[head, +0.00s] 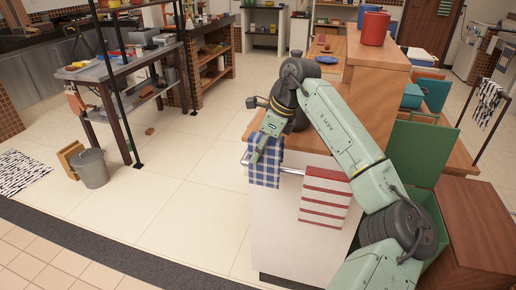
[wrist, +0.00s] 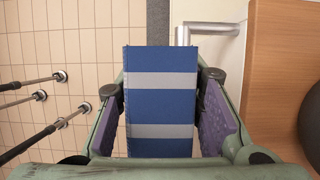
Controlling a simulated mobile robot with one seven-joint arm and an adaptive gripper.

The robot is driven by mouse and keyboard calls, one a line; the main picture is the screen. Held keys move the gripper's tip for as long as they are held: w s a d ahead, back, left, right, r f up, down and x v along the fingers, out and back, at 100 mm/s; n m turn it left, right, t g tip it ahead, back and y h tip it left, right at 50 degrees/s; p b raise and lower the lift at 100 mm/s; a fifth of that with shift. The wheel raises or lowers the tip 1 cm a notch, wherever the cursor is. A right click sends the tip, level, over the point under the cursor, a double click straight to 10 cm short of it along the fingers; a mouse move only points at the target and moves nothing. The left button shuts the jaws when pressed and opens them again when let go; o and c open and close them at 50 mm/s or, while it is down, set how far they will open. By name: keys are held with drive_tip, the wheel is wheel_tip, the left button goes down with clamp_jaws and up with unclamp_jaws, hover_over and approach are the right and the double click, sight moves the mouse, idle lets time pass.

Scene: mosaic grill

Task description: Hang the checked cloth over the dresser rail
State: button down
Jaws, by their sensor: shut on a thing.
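The blue-and-white checked cloth (head: 265,173) hangs below my gripper (head: 262,142) at the left end of the dresser rail (head: 291,171). In the wrist view the cloth (wrist: 160,98) shows as a blue band with pale stripes between the two finger pads of my gripper (wrist: 160,115), which is shut on it. The rail's end and bracket (wrist: 207,28) show just right of the cloth's top edge in that view. The cloth covers part of the rail; I cannot tell whether it rests on it.
A red-and-white striped cloth (head: 325,198) hangs on the right part of the rail. Open floor (head: 190,200) lies to the left, with a grey bucket (head: 91,168) and a work table (head: 110,72) beyond.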

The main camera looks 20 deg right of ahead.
drive_tip(key=shift+w+d+r+p, duration=0.1)
drive_tip(key=shift+w+d+p, duration=0.35)
drive_tip(key=shift+w, duration=0.15)
drive_tip(key=shift+w+d+r+p, duration=0.1)
drive_tip(key=shift+w+d+p, duration=0.25)
drive_tip(key=shift+w, duration=0.25)
drive_tip(key=shift+w+f, duration=0.1)
drive_tip(key=shift+f, duration=0.45)
drive_tip(key=shift+f+b, duration=3.05)
drive_tip(key=shift+f, duration=1.6)
drive_tip(key=c, duration=1)
unclamp_jaws()
